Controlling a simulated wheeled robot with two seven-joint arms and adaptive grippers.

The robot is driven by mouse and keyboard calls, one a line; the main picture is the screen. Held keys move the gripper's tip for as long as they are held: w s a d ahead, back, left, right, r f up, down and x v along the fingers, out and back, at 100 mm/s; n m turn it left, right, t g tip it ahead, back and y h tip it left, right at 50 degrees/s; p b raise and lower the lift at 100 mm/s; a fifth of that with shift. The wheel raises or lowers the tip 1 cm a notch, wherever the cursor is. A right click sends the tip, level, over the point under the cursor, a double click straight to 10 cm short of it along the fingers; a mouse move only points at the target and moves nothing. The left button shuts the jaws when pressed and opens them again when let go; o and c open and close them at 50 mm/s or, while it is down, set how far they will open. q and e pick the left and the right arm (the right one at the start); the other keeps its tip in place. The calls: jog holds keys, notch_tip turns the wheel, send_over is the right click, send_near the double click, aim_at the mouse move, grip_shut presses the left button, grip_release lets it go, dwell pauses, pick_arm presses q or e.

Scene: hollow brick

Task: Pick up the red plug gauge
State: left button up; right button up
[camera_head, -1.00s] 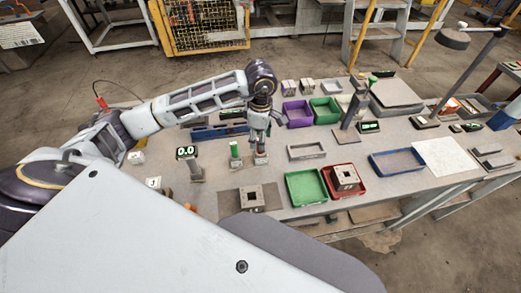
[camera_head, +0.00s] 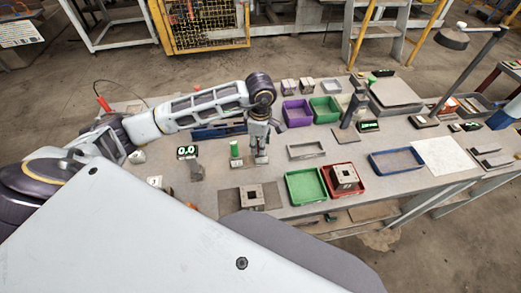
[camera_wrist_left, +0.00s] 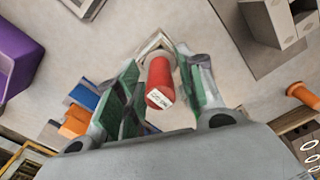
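The red plug gauge (camera_wrist_left: 160,82) shows in the left wrist view, its red handle pointing toward the camera with a white label on its end. Its far end meets a pale angular piece. My left gripper (camera_wrist_left: 158,88) is open around it, with one green-padded finger on each side. Gaps seem to show between the pads and the handle. In the head view my left gripper (camera_head: 260,160) points down at the table and hides the red gauge. My right gripper is not in view.
A green cylinder (camera_head: 235,149) stands just left of the gripper, near a digital readout (camera_head: 187,152). A hollow brick (camera_head: 251,196) sits in front; another (camera_head: 344,177) is in a red tray. Green (camera_head: 305,187) and purple (camera_head: 297,113) bins stand to the right.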

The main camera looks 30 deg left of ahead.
pick_arm(q)
grip_shut()
jog(key=shift+r, duration=0.15)
jog(key=shift+r+b, duration=0.7)
jog(key=shift+r, duration=4.2)
